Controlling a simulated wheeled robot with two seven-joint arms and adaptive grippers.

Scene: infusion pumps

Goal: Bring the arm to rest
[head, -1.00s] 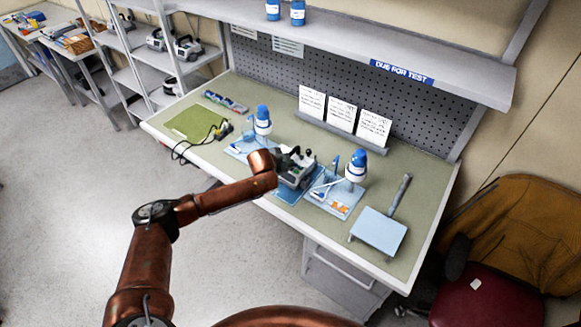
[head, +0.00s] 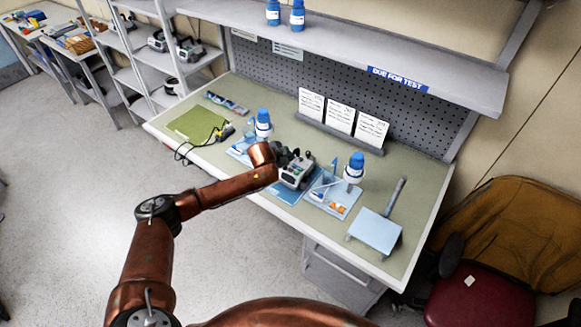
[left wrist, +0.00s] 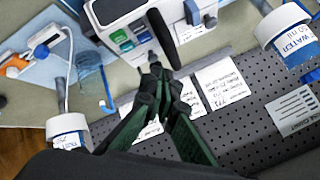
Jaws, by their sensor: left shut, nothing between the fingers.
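My left arm reaches in from the left over the bench. Its gripper (head: 287,154) is small and partly hidden by the wrist in the head view. In the left wrist view the dark green fingers (left wrist: 156,66) are together and empty, close to the grey-white infusion pump (left wrist: 122,32) in the picture; I cannot tell whether they touch it. The pump also shows in the head view (head: 297,173), on a blue mat (head: 285,196) in the middle of the bench. My right gripper is not in view.
Blue-capped bottles (head: 263,124) (head: 354,170) stand on either side of the pump. White cards (head: 340,116) stand behind it before a pegboard (head: 400,128). A light blue platform (head: 375,232) is at the right. A shelf (head: 420,72) overhangs the back.

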